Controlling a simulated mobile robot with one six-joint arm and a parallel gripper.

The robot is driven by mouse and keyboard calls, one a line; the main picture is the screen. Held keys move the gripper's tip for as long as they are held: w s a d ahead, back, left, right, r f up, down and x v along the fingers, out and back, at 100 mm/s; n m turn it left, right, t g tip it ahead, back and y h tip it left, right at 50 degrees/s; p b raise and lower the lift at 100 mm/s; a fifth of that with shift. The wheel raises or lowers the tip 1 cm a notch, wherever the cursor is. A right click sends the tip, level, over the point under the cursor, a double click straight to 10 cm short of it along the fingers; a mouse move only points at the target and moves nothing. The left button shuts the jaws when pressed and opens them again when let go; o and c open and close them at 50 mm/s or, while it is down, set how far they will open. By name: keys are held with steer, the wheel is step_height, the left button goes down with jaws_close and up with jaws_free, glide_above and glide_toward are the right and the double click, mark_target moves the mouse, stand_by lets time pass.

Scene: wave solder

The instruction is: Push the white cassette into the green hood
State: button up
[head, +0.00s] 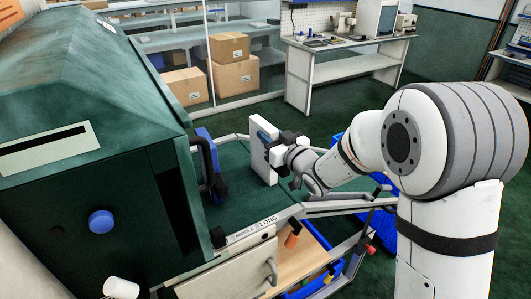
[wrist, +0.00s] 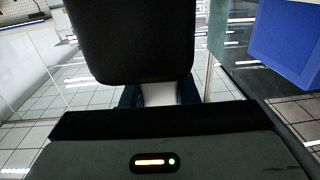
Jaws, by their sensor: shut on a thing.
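The white cassette (head: 262,146) stands upright on the green bench top, with a blue patch near its top. My gripper (head: 281,152) comes from the right and is shut on the cassette's right side. The large green hood (head: 90,130) is on the left, and a stretch of bench top separates it from the cassette. The hood's opening is mostly hidden from this side. In the wrist view a dark block fills the upper middle, and the cassette cannot be made out clearly.
A blue panel (head: 207,150) and a black handle (head: 212,172) stand at the hood's right side, left of the cassette. A drawer (head: 232,272) lies below the bench top. Cardboard boxes (head: 232,65) and a white workbench (head: 345,62) are farther back.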

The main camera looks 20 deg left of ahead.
jaws_close()
steer(key=shift+r, duration=0.15)
step_height(320, 180, up, 10)
steer(key=shift+f+b, duration=0.1)
steer(key=shift+b, duration=0.25)
